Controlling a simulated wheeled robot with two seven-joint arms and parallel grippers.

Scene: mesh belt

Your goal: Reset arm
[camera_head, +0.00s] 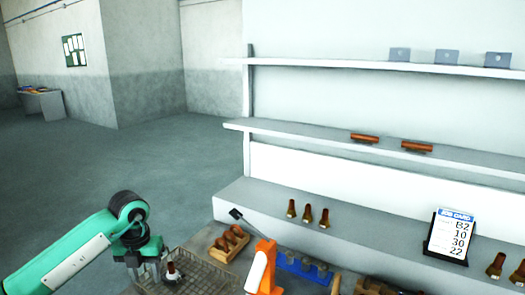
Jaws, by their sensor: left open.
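My left arm comes in from the lower left in teal and white. Its left gripper (148,268) points down over a wire mesh basket (205,272) at the bottom of the view. The gripper is open. A small dark and brass-coloured part (172,271) shows just right of the fingers, apart from them as far as I can see. The fingertips are partly lost against the mesh. My right gripper is not in view.
A wooden rack (229,244), an orange upright thing (262,268) and a blue holder (305,268) stand right of the basket. Several brass parts (308,213) and a job card (451,234) stand on the lower ledge. Shelves (330,135) rise behind. Open floor (150,155) lies left.

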